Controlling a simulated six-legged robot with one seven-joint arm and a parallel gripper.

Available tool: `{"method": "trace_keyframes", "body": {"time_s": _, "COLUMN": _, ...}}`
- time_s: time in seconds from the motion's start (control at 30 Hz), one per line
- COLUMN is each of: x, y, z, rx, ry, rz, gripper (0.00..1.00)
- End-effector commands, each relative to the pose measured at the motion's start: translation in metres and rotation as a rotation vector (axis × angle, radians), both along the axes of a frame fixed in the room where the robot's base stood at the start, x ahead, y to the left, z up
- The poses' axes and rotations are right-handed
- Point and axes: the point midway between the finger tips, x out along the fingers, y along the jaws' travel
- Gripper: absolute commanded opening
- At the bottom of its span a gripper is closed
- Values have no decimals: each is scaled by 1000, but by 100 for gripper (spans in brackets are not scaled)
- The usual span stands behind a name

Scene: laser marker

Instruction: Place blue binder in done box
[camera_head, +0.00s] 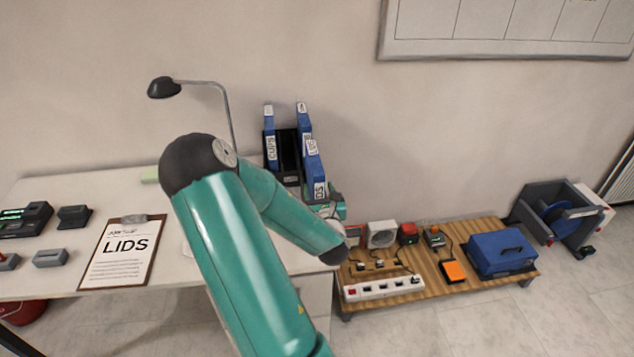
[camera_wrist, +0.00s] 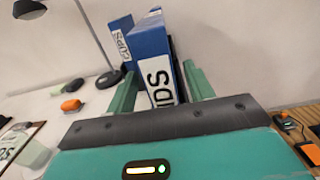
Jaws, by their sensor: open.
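Blue binders stand at the back right of the white table in a black rack (camera_head: 287,152). One binder, labelled "LIDS" (camera_head: 315,172), is nearest to my gripper; another, labelled "CUPS" (camera_head: 270,140), stands at the left. In the wrist view the "LIDS" binder (camera_wrist: 152,50) is upright between my two teal fingers, and the "CUPS" binder (camera_wrist: 121,30) is behind it to the left. My gripper (camera_wrist: 161,72) is open, its fingers on both sides of the "LIDS" binder; contact cannot be told. In the head view my arm partly hides the gripper. No box marked done is readable.
A clipboard (camera_head: 122,252) reading "LIDS" lies on the table (camera_head: 60,190), left of my arm. A desk lamp (camera_head: 165,88) stands behind. A low wooden platform (camera_head: 440,280) at right holds a power strip, a blue case (camera_head: 502,253) and small devices. A grey bin (camera_head: 555,213) is beyond it.

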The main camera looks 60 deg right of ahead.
Motion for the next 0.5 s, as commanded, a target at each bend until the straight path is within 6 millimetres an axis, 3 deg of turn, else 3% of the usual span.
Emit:
{"method": "trace_keyframes", "body": {"time_s": 0.23, "x": -34, "y": 38, "z": -1, "rx": 1, "ry": 2, "rz": 0, "gripper": 53}}
{"method": "trace_keyframes", "body": {"time_s": 0.5, "x": -46, "y": 52, "z": 0, "rx": 0, "ry": 1, "rz": 0, "gripper": 53}}
